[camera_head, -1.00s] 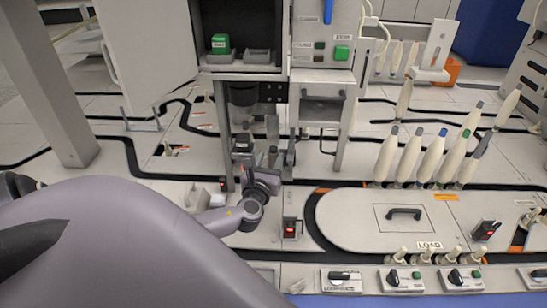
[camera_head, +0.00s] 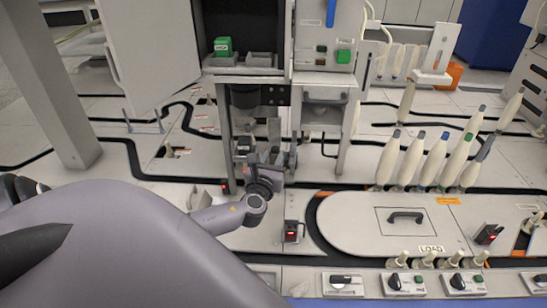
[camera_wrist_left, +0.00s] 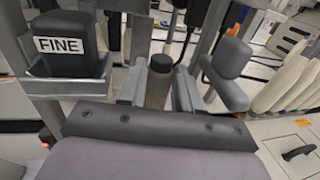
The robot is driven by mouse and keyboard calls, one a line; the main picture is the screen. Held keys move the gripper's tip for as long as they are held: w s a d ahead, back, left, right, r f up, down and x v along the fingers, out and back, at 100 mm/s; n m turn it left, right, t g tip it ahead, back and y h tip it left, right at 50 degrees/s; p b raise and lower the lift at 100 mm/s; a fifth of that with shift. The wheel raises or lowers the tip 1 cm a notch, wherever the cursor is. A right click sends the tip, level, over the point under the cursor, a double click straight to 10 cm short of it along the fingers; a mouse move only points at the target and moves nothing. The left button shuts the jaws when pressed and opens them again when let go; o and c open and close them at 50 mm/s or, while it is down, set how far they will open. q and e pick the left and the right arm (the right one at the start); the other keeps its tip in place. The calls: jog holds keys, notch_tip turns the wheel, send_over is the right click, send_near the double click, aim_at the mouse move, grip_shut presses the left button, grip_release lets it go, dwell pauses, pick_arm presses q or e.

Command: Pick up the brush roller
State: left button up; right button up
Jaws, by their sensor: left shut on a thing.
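The brush roller (camera_wrist_left: 159,84) appears in the left wrist view as an upright grey cylinder with a dark cap. It stands between the two fingers of my left gripper (camera_wrist_left: 157,90), which is shut on it. The roller's lower part is hidden behind the gripper's palm. In the head view my left gripper (camera_head: 268,172) is small and dark, at the foot of the machine's metal frame, and the roller is hard to make out there. My right gripper is in neither view now.
A dark block marked FINE (camera_wrist_left: 62,45) stands close left of the gripper, and a grey rounded block (camera_wrist_left: 233,58) close right. Frame posts (camera_head: 226,140) rise around it. Several pale bobbins (camera_head: 411,158) stand to the right, behind a LOAD cover (camera_head: 350,222).

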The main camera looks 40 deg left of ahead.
pick_arm(q)
notch_tip(320, 180, up, 17)
jog(key=p, duration=0.9)
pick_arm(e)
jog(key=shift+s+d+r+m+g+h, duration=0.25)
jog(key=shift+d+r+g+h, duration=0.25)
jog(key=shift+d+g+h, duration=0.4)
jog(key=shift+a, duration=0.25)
